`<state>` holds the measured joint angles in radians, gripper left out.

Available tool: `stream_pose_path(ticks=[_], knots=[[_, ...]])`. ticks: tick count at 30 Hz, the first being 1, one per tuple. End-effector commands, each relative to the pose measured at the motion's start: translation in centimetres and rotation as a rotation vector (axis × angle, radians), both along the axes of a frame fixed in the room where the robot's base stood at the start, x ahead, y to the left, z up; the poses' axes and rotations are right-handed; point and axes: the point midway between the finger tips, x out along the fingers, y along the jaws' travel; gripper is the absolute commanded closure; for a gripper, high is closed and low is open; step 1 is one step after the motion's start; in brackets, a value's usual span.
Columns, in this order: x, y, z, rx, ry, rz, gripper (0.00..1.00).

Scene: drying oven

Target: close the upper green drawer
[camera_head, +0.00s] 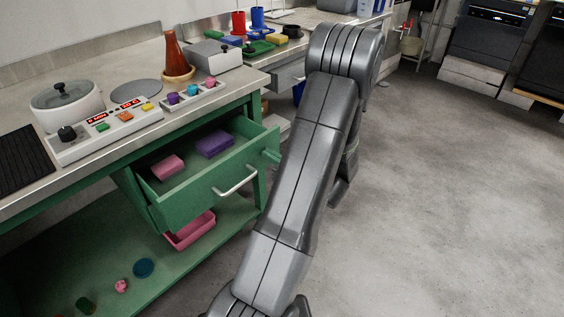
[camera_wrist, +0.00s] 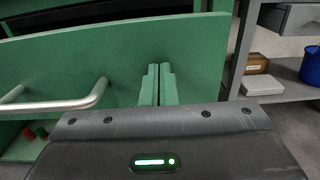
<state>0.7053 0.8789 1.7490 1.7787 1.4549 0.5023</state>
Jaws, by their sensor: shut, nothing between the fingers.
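The upper green drawer (camera_head: 200,201) stands pulled out under the worktop in the head view. A pink block (camera_head: 167,167) and a purple block (camera_head: 215,144) lie inside it. Its silver bar handle (camera_head: 237,181) is on the front panel. In the wrist view the drawer front (camera_wrist: 60,62) fills the left and middle, with the handle (camera_wrist: 62,104) at the left. My gripper (camera_wrist: 159,72) is shut and empty, its tips in front of the panel, right of the handle. I cannot tell whether they touch it.
The worktop holds a control panel (camera_head: 105,130), a pot (camera_head: 66,106) and a flask (camera_head: 175,55). A pink tray (camera_head: 190,232) sits below the drawer. A blue bucket (camera_wrist: 311,66) stands at the right in the wrist view. The floor (camera_head: 450,200) at the right is clear.

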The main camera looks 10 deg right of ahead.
Motion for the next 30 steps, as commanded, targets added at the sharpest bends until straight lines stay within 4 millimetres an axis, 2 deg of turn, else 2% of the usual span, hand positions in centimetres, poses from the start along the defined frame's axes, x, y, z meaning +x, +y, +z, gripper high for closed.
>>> stream_pose_path(ticks=[1, 6, 15, 21, 30], knots=[[1.1, 1.0, 0.0, 0.000, 0.000, 0.007, 1.00], [4.5, 3.4, 0.0, -0.001, -0.002, 0.006, 1.00], [9.3, 6.8, 0.0, -0.002, -0.001, 0.003, 1.00], [11.0, 8.0, 0.0, -0.001, -0.001, 0.002, 1.00], [11.7, 8.4, 0.1, 0.000, -0.002, 0.000, 1.00]])
